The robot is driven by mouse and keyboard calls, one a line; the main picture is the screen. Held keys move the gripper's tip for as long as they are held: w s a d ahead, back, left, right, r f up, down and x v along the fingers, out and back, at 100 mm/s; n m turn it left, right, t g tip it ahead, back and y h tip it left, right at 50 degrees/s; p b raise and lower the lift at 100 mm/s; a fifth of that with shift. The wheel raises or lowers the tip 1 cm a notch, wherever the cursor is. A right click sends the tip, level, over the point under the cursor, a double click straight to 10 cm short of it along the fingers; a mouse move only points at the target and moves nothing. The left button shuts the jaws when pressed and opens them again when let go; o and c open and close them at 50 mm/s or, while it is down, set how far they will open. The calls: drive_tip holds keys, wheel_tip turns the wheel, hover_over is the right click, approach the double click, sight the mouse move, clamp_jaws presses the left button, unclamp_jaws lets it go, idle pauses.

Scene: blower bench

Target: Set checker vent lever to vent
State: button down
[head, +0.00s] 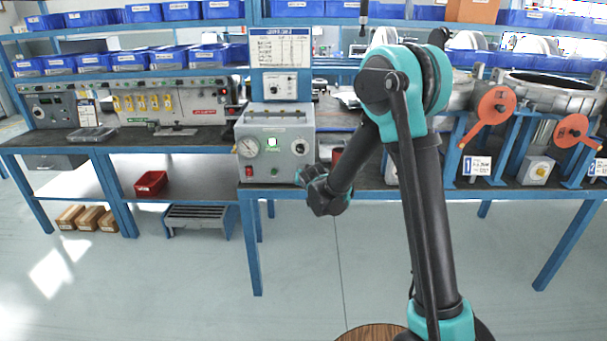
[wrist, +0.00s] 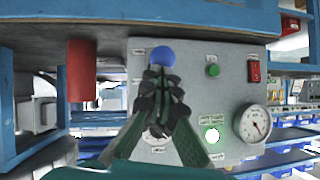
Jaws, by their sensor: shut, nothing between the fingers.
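The checker is a grey box (head: 272,143) on the bench in the head view, with a round gauge, a lit square, a red switch and a green button on its front. Its panel (wrist: 225,85) fills much of the wrist view, which looks upside down. A blue ball knob (wrist: 162,56), perhaps the vent lever's end, shows just beyond my fingertips; its stem and any marking are hidden behind the fingers. My gripper (wrist: 161,78) is shut and empty in front of the panel; contact with the knob cannot be told. In the head view my gripper (head: 309,176) is at the box's lower right.
The gauge (wrist: 252,124), green button (wrist: 212,71) and red switch (wrist: 254,70) sit beside my fingers. A red cylinder (wrist: 81,70) stands beside the box. Large orange-handled valves (head: 490,107) are on the right bench.

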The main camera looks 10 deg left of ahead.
drive_tip(key=shift+s+f, duration=0.15)
drive_tip(key=shift+f, duration=0.95)
drive_tip(key=shift+s+f, duration=0.15)
drive_tip(key=shift+f, duration=0.9)
